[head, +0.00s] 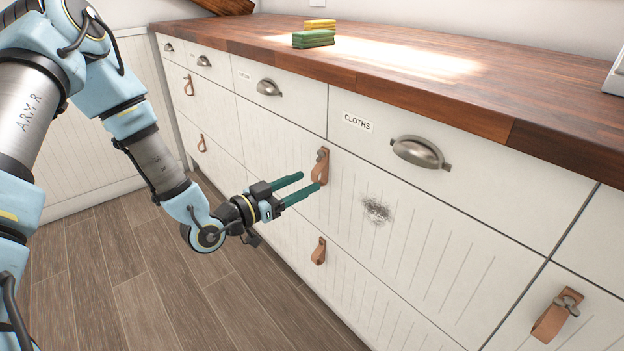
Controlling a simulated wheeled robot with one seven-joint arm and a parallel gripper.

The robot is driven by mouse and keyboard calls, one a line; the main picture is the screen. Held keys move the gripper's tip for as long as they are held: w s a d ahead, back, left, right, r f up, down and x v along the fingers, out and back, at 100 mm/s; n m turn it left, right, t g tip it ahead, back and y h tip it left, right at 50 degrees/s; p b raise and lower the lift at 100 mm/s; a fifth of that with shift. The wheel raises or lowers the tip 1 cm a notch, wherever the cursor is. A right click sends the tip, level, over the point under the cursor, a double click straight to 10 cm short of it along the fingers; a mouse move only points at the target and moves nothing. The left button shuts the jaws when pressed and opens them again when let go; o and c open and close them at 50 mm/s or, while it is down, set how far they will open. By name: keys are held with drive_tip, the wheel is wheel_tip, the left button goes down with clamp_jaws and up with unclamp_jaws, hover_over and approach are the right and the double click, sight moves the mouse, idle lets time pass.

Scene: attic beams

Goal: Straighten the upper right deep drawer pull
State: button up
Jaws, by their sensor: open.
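The upper right deep drawer pull (321,165) is a brown leather tab on a metal knob, on the white grooved drawer front below the CLOTHS drawer. Its lower end leans slightly to the left in the picture; how much of that is perspective I cannot tell. My gripper (310,181) is open, with two teal fingers pointing right toward the pull. The nearer fingertip overlaps the tab's lower left edge in the picture. Whether it touches the leather I cannot tell. Nothing shows between the fingers.
A lower leather pull (318,251) hangs below, and another pull (556,316) is at the lower right. A metal cup handle (420,153) sticks out above. A dark scuff (376,210) marks the drawer front. The wooden floor (150,285) is clear.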

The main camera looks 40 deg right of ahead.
drive_tip(key=a, duration=0.7)
drive_tip(key=shift+w, duration=0.15)
drive_tip(key=w+a+f+n+t+y, duration=0.2)
drive_tip(key=w+a+n+t+y, duration=0.4)
drive_tip(key=w+a+y, duration=0.95)
drive_tip(key=w+a+r+n, duration=0.1)
drive_tip(key=a+n, duration=0.1)
drive_tip(key=a, duration=0.5)
drive_tip(key=a+r+n, duration=0.2)
drive_tip(key=a+n, duration=0.1)
drive_tip(key=a, duration=0.4)
drive_tip(key=s+a+r+n+g+y, duration=0.2)
drive_tip(key=s+a+r+n+g, duration=0.1)
drive_tip(key=s+a+r+n, duration=0.5)
wheel_tip(320, 180, up, 19)
drive_tip(key=a+m+p, duration=0.1)
drive_tip(key=p, duration=2)
drive_tip(key=shift+s+a+m+p, duration=0.2)
drive_tip(key=shift+s+m+p, duration=0.05)
drive_tip(key=shift+m+p, duration=0.05)
